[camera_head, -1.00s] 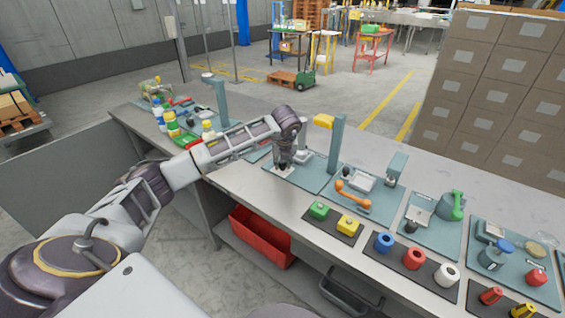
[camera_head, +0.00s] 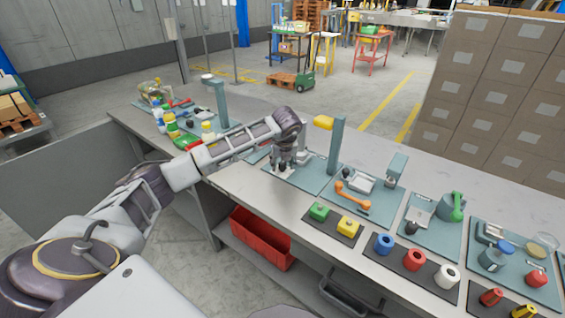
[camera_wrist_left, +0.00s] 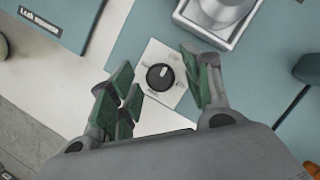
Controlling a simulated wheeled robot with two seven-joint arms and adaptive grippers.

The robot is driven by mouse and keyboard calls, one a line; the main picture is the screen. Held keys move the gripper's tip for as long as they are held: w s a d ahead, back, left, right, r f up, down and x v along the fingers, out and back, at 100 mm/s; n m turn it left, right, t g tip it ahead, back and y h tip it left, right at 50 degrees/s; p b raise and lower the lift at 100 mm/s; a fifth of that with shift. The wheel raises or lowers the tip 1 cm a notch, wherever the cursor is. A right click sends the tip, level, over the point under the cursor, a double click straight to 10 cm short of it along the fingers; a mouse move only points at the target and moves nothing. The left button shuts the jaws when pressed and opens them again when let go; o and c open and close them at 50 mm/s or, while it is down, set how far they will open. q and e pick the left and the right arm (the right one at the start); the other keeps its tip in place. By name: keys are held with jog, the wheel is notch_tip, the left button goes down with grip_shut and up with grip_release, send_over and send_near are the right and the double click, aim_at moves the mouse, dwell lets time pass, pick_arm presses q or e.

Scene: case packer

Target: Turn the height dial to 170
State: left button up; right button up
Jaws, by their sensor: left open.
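The height dial (camera_wrist_left: 160,77) is a round black knob with a pale pointer mark, set on a white square plate. In the left wrist view its mark points roughly up; the labels around it are too small to read. My left gripper (camera_wrist_left: 157,64) is open, with one green-padded finger on each side of the dial and apart from it. In the head view the left gripper (camera_head: 283,160) hangs over the station's teal base, and the dark dial (camera_head: 282,169) shows just beneath it. My right gripper is not in view.
A teal post with a yellow head (camera_head: 324,122) stands close right of the gripper. An orange handle (camera_head: 353,196) and a pale metal tray (camera_head: 357,181) lie further right. Green and yellow blocks (camera_head: 348,225) sit on a dark mat in front.

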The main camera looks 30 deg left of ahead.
pick_arm(q)
jog(key=v, duration=1.2)
jog(key=shift+f, duration=0.1)
dwell(0.7)
